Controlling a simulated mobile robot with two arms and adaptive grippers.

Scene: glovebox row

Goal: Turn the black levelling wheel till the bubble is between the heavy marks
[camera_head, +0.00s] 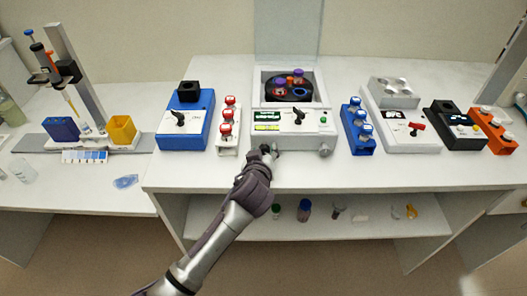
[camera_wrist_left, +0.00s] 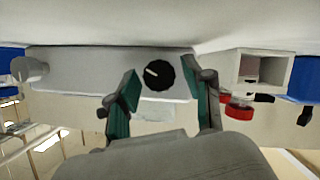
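The black levelling wheel (camera_wrist_left: 159,75), with a white line on its face, shows in the left wrist view on the front of the white centrifuge-like device. In the head view my gripper seems to cover it. My left gripper (camera_head: 267,151) is at the lower front of that device (camera_head: 285,141). In the left wrist view its two teal-padded fingers (camera_wrist_left: 163,84) are apart, one on each side of the wheel, with gaps showing. I cannot make out a bubble or heavy marks in either view. My right gripper is in neither view.
A grey knob (camera_head: 325,150) sits right of my gripper on the same front. Red-capped vials in a white rack (camera_head: 228,146) stand left, a blue rack (camera_head: 357,128) right. The device's lid is up over a rotor (camera_head: 289,87). A shelf (camera_head: 360,222) runs below.

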